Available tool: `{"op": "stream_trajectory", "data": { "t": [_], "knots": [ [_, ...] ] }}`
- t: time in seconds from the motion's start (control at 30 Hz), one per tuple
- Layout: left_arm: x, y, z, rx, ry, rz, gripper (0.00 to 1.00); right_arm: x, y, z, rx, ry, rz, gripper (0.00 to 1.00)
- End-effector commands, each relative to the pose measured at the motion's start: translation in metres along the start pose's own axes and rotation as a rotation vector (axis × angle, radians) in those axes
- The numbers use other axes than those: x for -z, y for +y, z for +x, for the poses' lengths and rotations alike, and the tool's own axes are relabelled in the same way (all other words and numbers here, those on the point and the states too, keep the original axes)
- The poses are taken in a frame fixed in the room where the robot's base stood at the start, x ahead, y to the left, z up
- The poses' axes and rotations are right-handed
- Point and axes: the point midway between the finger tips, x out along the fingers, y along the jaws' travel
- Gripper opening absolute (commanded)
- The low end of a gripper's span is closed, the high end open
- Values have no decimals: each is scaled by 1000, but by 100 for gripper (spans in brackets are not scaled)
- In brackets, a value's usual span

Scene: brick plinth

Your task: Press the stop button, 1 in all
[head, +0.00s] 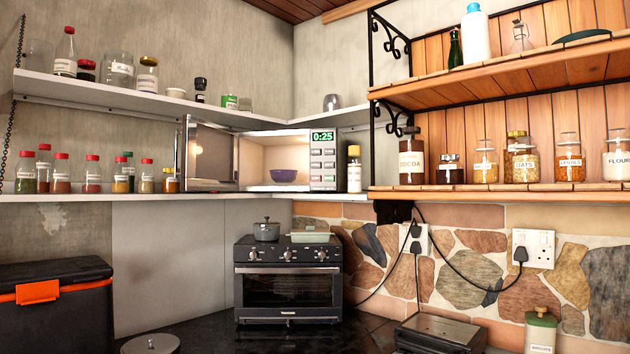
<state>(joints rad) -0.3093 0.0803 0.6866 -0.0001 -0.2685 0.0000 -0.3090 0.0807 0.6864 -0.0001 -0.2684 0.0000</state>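A white microwave (338,160) stands on the lower corner shelf with its door (208,157) swung open to the left. A purple bowl (284,175) sits inside the lit cavity. The control panel (323,146) on its right side has a green display (322,136) reading 0:25. Below the display are several small buttons in two columns. Their labels are too small to read, so I cannot tell which one is the stop button. Neither of my grippers is in view.
A spice bottle (354,169) stands just right of the microwave, and several red-capped jars stand to its left. A black toaster oven (288,279) with a pot (266,230) and a green dish (310,236) on top is below. The space before the control panel is clear.

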Motion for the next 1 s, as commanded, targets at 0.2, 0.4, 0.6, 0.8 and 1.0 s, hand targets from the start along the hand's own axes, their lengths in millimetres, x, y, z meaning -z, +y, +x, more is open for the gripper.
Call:
{"op": "stream_trajectory", "data": {
  "t": [0.2, 0.4, 0.6, 0.8, 1.0],
  "knots": [
    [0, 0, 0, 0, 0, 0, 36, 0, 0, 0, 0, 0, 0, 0],
    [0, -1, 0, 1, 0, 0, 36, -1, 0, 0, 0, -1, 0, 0],
    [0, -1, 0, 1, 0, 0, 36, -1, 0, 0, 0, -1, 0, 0],
    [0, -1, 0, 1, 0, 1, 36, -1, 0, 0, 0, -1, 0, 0],
    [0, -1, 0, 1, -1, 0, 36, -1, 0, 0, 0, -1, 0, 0]
  ]
}}
